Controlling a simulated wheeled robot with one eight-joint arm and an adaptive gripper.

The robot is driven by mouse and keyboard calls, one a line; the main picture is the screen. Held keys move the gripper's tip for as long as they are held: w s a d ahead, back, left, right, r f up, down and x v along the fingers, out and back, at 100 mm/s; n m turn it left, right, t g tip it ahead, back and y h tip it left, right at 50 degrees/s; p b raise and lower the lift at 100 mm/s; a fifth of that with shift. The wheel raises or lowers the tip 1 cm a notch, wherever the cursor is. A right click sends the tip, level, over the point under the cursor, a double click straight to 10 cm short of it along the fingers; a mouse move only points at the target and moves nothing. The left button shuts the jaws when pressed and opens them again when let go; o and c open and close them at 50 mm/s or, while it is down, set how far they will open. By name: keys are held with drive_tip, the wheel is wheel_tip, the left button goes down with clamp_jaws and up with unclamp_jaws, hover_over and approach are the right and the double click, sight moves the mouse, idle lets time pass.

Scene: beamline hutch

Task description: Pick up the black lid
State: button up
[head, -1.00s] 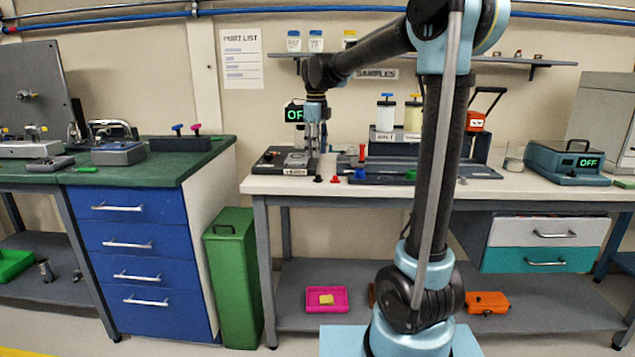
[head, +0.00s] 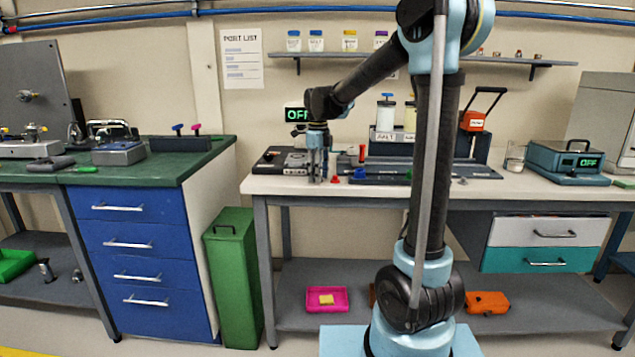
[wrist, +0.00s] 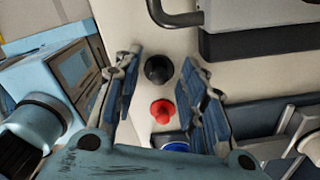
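The black lid (wrist: 158,70) stands on the white bench top, a small dark round knob shape in the wrist view. My open gripper (wrist: 161,62) has one finger on each side of it, with gaps visible between the pads and the lid. In the head view my gripper (head: 317,181) points down near the bench's front edge and hides the black lid. A red lid (wrist: 162,111) stands close beside the black one, and also shows in the head view (head: 336,180). A blue lid (wrist: 175,147) is beyond the red one, partly hidden by my gripper.
A grey-and-black device (head: 296,160) stands just left of my gripper. A dark rack (head: 385,178) lies to the right. A red upright piece (head: 362,153) stands behind. The white bench top (head: 265,187) is clear along its front left edge.

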drive_tip(key=c, duration=0.9)
wheel_tip(320, 180, up, 10)
idle(0.3)
